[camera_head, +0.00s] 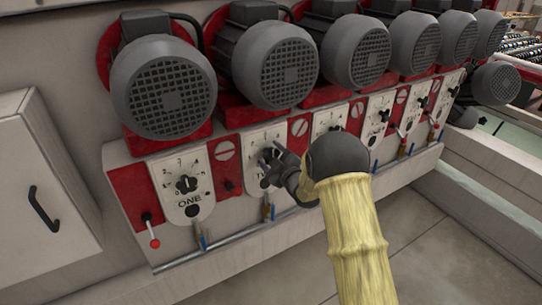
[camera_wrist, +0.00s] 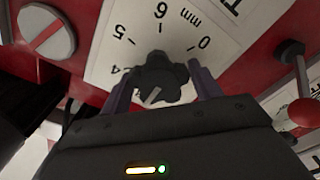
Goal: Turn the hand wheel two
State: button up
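Hand wheel two (camera_wrist: 160,76) is a dark lobed knob with a light pointer mark, on a white dial plate (camera_wrist: 112,38) numbered in mm. The pointer is toward the lower left, below the 4. My gripper (camera_wrist: 164,84) is open, with one finger on each side of the knob; small gaps seem to show, and contact is unclear. In the head view my gripper (camera_head: 268,160) is at the second dial plate (camera_head: 262,137) from the left and hides most of its knob.
Knob ONE (camera_head: 187,184) is on the plate to the left. A red-ball lever (camera_wrist: 303,112) stands close to the right finger in the wrist view. Grey motors (camera_head: 276,68) overhang the panel. A cabinet door (camera_head: 38,190) is at left; the floor (camera_head: 440,245) at right is clear.

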jog(key=c, duration=0.6)
jog(key=shift+o, duration=0.2)
jog(key=shift+m+b, duration=0.4)
jog(key=shift+b, duration=0.05)
jog(key=shift+f+m+b, duration=0.1)
jog(key=shift+m+b, duration=0.7)
jog(key=shift+b, duration=0.1)
jog(key=shift+d+m+b, duration=0.1)
jog(key=shift+m+b, duration=0.9)
jog(key=shift+m, duration=0.2)
jog(key=m+b, duration=0.2)
jog(key=m, duration=0.3)
jog(key=shift+w, duration=0.1)
jog(key=shift+r, duration=0.2)
jog(key=o, duration=1)
